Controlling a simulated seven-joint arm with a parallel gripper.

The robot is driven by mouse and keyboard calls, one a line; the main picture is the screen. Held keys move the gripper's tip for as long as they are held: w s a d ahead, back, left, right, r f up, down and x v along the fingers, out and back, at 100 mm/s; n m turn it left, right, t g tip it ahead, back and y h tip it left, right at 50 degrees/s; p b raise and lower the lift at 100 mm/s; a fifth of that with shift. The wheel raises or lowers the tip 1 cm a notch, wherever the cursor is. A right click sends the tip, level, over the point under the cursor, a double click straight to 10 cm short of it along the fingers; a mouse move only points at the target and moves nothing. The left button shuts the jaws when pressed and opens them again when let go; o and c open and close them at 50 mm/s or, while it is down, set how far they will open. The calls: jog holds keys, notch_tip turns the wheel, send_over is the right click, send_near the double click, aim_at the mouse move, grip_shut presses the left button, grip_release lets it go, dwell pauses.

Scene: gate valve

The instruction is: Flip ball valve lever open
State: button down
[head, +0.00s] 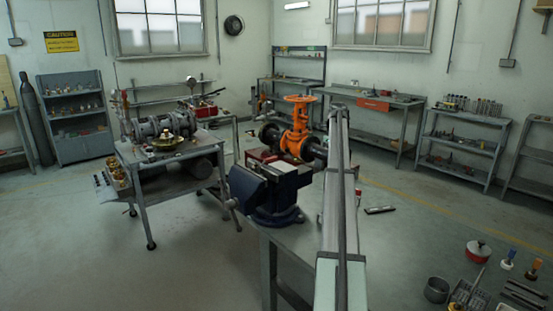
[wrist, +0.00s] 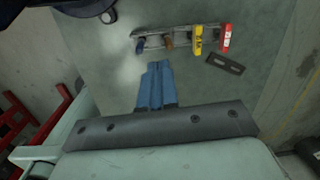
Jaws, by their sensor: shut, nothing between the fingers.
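My gripper (wrist: 157,68) shows in the wrist view with its blue fingers together and nothing between them. It points down at a grey-green bench top (wrist: 215,95). In the head view, an orange gate valve with a handwheel (head: 298,130) stands on dark pipework behind a blue vise (head: 265,190). At the left, a cart carries flanged pipework (head: 160,128) with a red part (head: 203,112) on it. I cannot tell whether that red part is the ball valve lever. My gripper is hidden in the head view, where my arm runs forward beside the vise.
In the wrist view, a tool rack (wrist: 183,36) with blue, brown, yellow and red handles lies just beyond my fingertips. A dark slotted plate (wrist: 225,63) lies beside it. Shelves and benches line the walls.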

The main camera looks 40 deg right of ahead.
jog(key=s+a+r+t, duration=0.1)
jog(key=a+r+t, duration=0.15)
jog(key=a, duration=0.65)
jog(key=s+a+r+t, duration=0.1)
jog(key=a+r+t, duration=0.15)
jog(key=a, duration=0.65)
jog(key=w+r+t, duration=0.1)
jog(key=w+t, duration=0.1)
jog(key=w+r+m+t, duration=0.1)
jog(key=w, duration=0.1)
jog(key=shift+a+r+t+y, duration=0.3)
jog(key=shift+r, duration=0.05)
jog(key=x, duration=0.7)
jog(key=w+r+x, duration=0.1)
jog(key=x, duration=0.3)
jog(key=shift+w+f, duration=0.15)
jog(key=shift+w, duration=1)
jog(key=shift+w+d, duration=0.1)
